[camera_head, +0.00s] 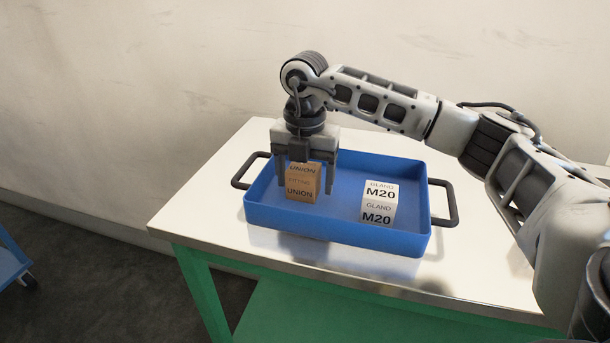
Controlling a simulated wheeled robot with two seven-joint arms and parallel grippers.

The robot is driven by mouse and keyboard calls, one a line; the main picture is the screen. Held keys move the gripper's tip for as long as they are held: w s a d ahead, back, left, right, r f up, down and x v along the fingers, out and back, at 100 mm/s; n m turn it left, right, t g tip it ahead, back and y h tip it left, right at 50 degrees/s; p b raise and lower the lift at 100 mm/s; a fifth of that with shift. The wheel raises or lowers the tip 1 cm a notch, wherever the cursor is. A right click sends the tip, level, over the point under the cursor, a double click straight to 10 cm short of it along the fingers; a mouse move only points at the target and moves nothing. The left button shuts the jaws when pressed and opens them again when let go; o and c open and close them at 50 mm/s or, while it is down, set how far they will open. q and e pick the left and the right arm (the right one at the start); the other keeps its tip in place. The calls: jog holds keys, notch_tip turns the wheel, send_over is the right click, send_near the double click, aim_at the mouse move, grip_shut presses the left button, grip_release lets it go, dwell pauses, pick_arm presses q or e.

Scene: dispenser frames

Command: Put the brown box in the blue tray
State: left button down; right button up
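The brown box (302,185), printed UNION, stands upright inside the blue tray (335,228), in its left part. My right gripper (305,188) is directly above it, pointing down, with one finger on each side of the box. A thin gap shows between the right-hand finger and the box, so the gripper looks open around it. The box's base appears to be on the tray floor. My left gripper is not in view.
A white box (379,204) printed GLAND M20 stands in the tray's right part. The tray has black handles at both ends and sits on a pale table (215,205) with green legs. A blue object (8,262) on a wheel is at the far left.

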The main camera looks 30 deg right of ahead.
aim_at(305, 167)
jog(key=shift+r, duration=0.3)
notch_tip(305, 167, up, 11)
jog(key=shift+r, duration=0.15)
jog(key=shift+r+p, duration=0.2)
jog(key=shift+p, duration=0.1)
dwell(0.3)
